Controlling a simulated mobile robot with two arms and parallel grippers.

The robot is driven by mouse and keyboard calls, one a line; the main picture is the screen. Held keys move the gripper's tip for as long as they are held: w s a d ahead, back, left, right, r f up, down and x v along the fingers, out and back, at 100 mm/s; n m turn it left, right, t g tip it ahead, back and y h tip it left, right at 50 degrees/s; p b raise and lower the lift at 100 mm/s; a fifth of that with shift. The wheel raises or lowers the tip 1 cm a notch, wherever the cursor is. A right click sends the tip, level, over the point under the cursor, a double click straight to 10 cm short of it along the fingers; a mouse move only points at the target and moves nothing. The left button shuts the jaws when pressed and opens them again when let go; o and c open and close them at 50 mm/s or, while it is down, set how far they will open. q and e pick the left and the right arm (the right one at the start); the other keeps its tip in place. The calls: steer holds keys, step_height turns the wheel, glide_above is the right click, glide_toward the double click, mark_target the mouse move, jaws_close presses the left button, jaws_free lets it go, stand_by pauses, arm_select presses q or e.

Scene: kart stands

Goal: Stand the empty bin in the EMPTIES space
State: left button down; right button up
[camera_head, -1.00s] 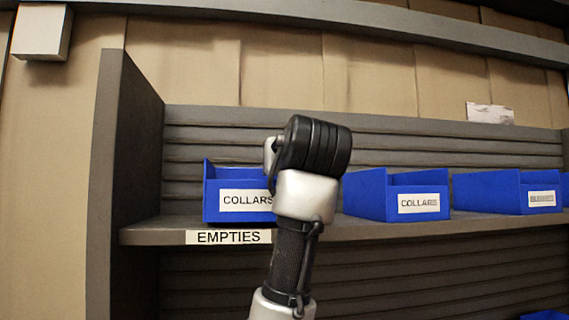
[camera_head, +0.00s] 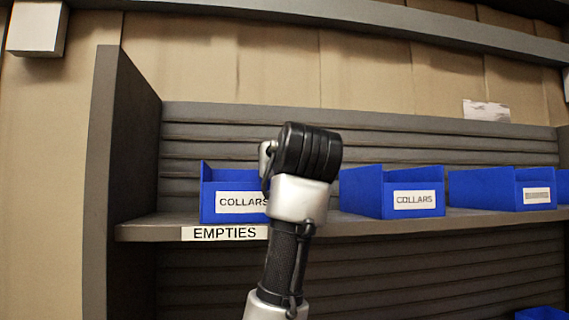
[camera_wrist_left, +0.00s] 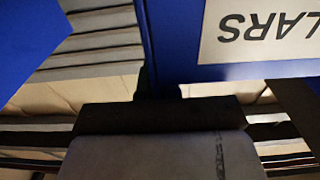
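A blue bin labelled COLLARS (camera_head: 235,188) is upright at the left end of the shelf, behind and above the EMPTIES label (camera_head: 225,233). Its base is at or very close to the shelf board; I cannot tell if it touches. My left arm rises in front and covers its right part; its gripper is hidden behind the wrist in the head view. In the left wrist view the picture is upside down, and the left gripper (camera_wrist_left: 158,92) has its dark fingertips on both sides of the bin's side wall (camera_wrist_left: 148,40). The bin's inside is hidden. My right gripper is out of view.
A second COLLARS bin (camera_head: 400,190) stands close to the right, with another blue bin (camera_head: 500,188) beyond it. A blue corner (camera_head: 542,314) shows lower right.

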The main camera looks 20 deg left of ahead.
arm_select(q)
steer(key=shift+w+a, duration=0.1)
steer(key=c, duration=1.7)
jaws_free()
steer(key=o, duration=0.5)
steer(key=shift+s+d, duration=0.2)
steer(key=shift+d, duration=0.05)
steer(key=shift+c, duration=0.2)
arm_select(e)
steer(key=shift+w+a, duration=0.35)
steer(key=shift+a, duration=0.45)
arm_select(q)
steer(key=shift+s+f, duration=0.1)
steer(key=b+v, duration=0.6)
steer(key=v, duration=0.4)
steer(key=shift+s+d, duration=0.25)
steer(key=shift+s, duration=0.05)
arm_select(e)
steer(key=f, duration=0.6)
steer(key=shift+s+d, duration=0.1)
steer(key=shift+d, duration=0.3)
